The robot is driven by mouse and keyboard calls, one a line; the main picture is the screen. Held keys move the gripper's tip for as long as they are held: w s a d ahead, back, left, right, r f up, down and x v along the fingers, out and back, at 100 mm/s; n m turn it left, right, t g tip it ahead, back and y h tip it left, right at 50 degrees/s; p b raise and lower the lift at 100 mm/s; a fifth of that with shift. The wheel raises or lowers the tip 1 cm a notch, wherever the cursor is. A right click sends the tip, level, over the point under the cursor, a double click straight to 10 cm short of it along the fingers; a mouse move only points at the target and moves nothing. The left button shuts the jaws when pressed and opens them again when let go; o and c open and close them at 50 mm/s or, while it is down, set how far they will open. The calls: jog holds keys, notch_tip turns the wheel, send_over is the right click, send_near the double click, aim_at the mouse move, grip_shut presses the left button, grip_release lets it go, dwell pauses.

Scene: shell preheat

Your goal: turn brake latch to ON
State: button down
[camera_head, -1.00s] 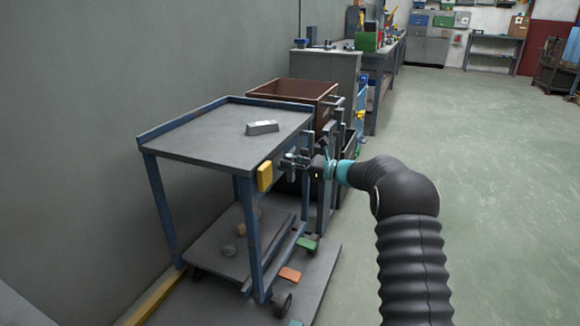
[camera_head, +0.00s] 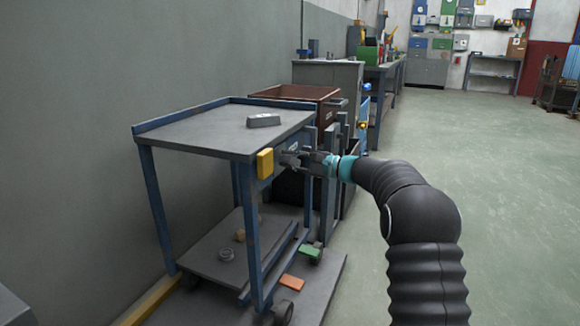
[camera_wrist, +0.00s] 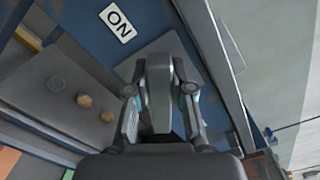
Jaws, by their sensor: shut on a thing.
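The blue cart (camera_head: 256,215) with a grey top stands against the wall at left centre. The brake latch (camera_wrist: 158,82), a dark grey lever, is on the cart's blue end panel. My gripper (camera_head: 292,158) is at that panel, right of the yellow block (camera_head: 265,163). In the wrist view my gripper (camera_wrist: 160,108) has a finger on each side of the latch and is shut on it. A white "ON" label (camera_wrist: 117,23) is on the blue panel, left of and above the latch. The latch's pivot is hidden.
A grey metal block (camera_head: 264,120) lies on the cart top. Small round pieces (camera_head: 226,255) lie on its lower shelf. Orange (camera_head: 291,282) and green (camera_head: 309,250) pieces lie near the wheels. A brown bin (camera_head: 330,93) stands behind. The floor at right is open.

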jog(key=n, duration=0.2)
jog(key=shift+s+f+n, duration=0.1)
jog(key=shift+f+n, duration=0.2)
jog(key=shift+n, duration=0.1)
jog(key=shift+a+f+n, duration=0.1)
jog(key=shift+f+n, duration=0.05)
jog(key=shift+n, duration=0.65)
jog(key=shift+f+n, duration=0.15)
jog(key=shift+n, duration=0.65)
jog(key=c, duration=1)
grip_release()
jog(key=shift+f, duration=0.1)
jog(key=v, duration=1.2)
